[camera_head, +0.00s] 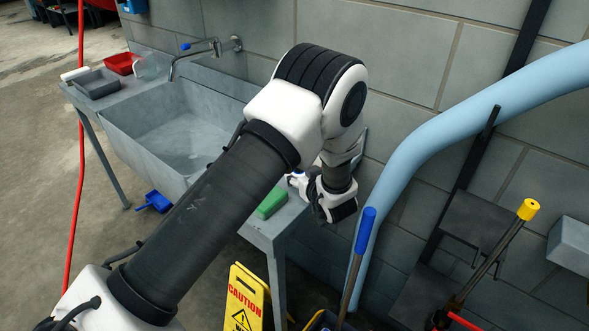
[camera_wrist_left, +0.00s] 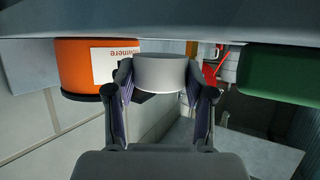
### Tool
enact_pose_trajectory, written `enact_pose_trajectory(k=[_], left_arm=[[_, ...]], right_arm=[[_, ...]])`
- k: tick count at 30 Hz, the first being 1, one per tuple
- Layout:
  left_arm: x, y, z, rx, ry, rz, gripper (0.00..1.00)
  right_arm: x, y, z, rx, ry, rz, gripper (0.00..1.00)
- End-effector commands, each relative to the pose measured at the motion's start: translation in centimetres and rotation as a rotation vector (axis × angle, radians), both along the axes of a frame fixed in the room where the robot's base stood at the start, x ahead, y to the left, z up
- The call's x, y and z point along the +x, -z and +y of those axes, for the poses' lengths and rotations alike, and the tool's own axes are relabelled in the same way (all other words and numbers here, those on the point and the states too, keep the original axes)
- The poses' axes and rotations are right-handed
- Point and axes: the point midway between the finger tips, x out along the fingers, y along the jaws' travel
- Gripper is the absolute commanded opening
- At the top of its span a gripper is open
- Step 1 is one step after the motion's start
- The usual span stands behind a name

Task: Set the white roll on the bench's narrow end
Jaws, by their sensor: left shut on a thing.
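In the left wrist view the white roll (camera_wrist_left: 160,73) sits between the two fingers of my left gripper (camera_wrist_left: 160,90), which is shut on it. The grey bench surface (camera_wrist_left: 160,22) lies along the top of that view, close to the roll; I cannot tell whether they touch. In the head view my left gripper (camera_head: 333,203) is at the right end of the sink bench (camera_head: 284,219), pointing down beside the green block (camera_head: 271,203). The roll is not clearly visible there. My right gripper is not in view.
An orange container (camera_wrist_left: 82,68) and a green object (camera_wrist_left: 278,75) flank the roll in the wrist view. The sink basin (camera_head: 185,145) is left of the gripper. A blue pipe (camera_head: 440,133), a yellow caution sign (camera_head: 245,300) and blue-handled pole (camera_head: 362,240) stand nearby.

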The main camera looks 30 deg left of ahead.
Motion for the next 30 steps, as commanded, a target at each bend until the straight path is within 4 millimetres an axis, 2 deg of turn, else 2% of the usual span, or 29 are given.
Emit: enact_pose_trajectory(k=[8, 11, 22, 23, 30], left_arm=[[2.5, -0.1, 4.0, 0.0, -0.004, -0.001, 0.3], [2.4, 1.4, 3.6, 0.001, 0.0, 0.003, 0.3], [2.4, 2.2, 3.6, 0.001, 0.0, 0.0, 0.3], [2.4, 2.0, 3.6, 0.001, 0.0, 0.0, 0.64], [2.4, 2.0, 3.6, 0.001, 0.0, 0.0, 0.64]], right_arm=[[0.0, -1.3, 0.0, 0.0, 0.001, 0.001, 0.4], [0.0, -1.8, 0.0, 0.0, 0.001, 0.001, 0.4], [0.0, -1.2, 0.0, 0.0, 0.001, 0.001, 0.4], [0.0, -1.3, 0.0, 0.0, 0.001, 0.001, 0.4], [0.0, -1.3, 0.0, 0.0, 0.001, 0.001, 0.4]])
